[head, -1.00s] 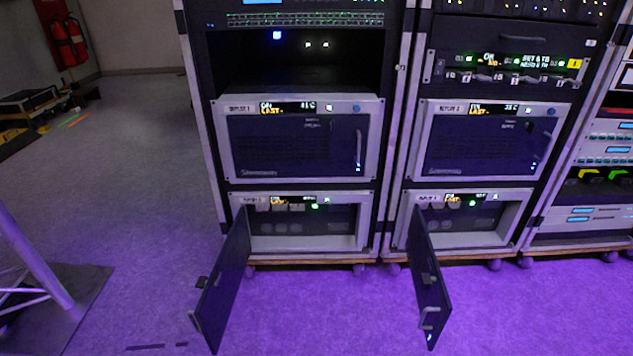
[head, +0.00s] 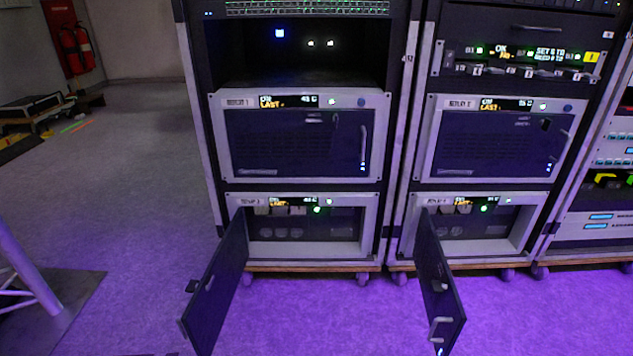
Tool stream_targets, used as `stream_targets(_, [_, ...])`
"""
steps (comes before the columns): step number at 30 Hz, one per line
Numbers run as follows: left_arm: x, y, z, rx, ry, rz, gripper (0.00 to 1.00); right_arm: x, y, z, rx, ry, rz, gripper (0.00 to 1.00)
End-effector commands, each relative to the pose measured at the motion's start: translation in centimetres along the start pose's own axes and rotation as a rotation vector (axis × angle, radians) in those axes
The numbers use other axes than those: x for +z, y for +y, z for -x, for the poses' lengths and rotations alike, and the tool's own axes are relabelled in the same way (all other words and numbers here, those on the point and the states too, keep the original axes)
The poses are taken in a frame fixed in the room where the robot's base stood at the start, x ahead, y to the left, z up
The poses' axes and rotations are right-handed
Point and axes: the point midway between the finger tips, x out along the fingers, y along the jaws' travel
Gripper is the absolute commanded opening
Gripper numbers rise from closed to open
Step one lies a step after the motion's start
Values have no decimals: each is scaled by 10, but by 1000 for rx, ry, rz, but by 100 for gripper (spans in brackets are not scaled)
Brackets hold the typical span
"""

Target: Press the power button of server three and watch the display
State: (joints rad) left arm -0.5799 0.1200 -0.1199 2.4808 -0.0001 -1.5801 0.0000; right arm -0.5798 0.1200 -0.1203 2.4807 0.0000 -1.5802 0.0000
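Two racks hold server units with small displays. The upper left unit (head: 295,181) and upper right unit (head: 482,180) have shut dark doors. The lower left unit (head: 300,253) and lower right unit (head: 475,246) stand with their doors (head: 222,288) (head: 437,285) swung open toward me. Each unit has a lit display strip and a green light; the lower left display (head: 288,202) reads partly "LAST". The labels are too blurred to tell which unit is server three. Neither of my grippers shows.
A panel with several lit modules (head: 515,62) sits above the upper right unit. A truss leg (head: 30,270) stands on a dark base at the left. A red extinguisher (head: 76,50) hangs at the back left. The floor before the racks is clear apart from the open doors.

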Motion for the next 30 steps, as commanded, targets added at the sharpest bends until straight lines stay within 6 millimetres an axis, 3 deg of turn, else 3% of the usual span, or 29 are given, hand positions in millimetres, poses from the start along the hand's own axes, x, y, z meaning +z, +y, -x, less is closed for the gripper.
stream_targets(1, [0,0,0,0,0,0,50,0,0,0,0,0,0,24])
stream_targets(8, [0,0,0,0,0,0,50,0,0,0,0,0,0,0])
stream_targets(30, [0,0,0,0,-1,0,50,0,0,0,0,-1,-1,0])
